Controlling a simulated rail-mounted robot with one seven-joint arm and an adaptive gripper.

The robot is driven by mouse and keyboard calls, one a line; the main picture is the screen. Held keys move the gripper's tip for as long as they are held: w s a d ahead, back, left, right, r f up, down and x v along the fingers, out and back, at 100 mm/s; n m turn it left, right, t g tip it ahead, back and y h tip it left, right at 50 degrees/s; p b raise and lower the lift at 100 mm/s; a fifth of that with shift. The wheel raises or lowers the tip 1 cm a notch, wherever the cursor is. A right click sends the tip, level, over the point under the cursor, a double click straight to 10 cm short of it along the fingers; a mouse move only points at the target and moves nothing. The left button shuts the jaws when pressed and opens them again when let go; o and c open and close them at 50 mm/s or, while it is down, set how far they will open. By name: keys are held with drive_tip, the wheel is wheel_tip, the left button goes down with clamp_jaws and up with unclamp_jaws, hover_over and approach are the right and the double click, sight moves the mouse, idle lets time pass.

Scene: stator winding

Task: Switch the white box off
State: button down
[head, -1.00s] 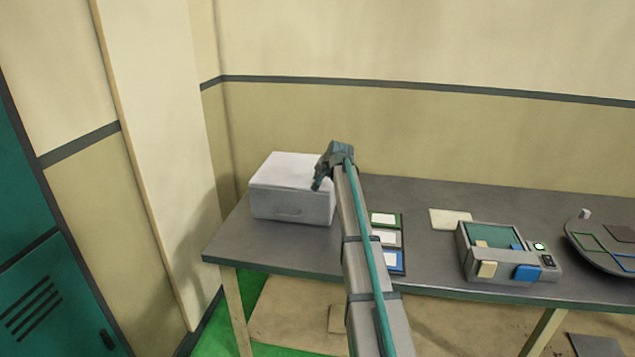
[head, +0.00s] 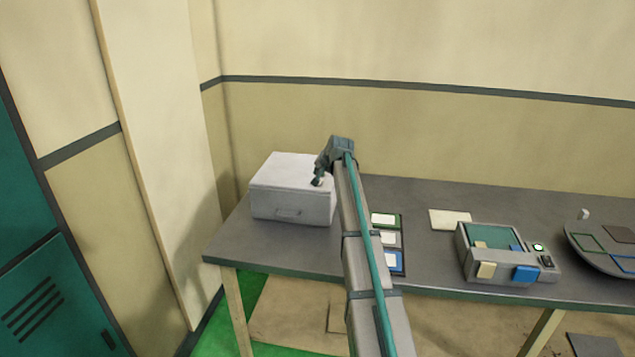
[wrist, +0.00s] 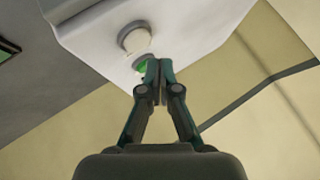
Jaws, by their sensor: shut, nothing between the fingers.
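The white box (head: 290,190) sits at the left end of the grey table, with a handle on its front face. In the wrist view, the white box (wrist: 85,25) carries a pale round knob (wrist: 134,38) and a small green spot (wrist: 141,67) beside it. My gripper (head: 317,183) is at the right part of the box's top. In the wrist view my gripper (wrist: 158,64) is shut and empty. Its fingertips overlap the edge of the green spot and partly hide it; I cannot tell whether they touch it.
Framed cards (head: 386,238) lie on the grey table (head: 265,244) right of the box, partly behind my arm. A grey device (head: 510,262) with blue and cream blocks stands further right, beside a dark rounded tray (head: 610,268). The wall is behind the table.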

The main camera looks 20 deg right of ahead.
wheel_tip(320, 180, up, 6)
drive_tip(key=shift+f+p, duration=0.25)
drive_tip(key=shift+p, duration=0.7)
drive_tip(key=shift+f, duration=0.1)
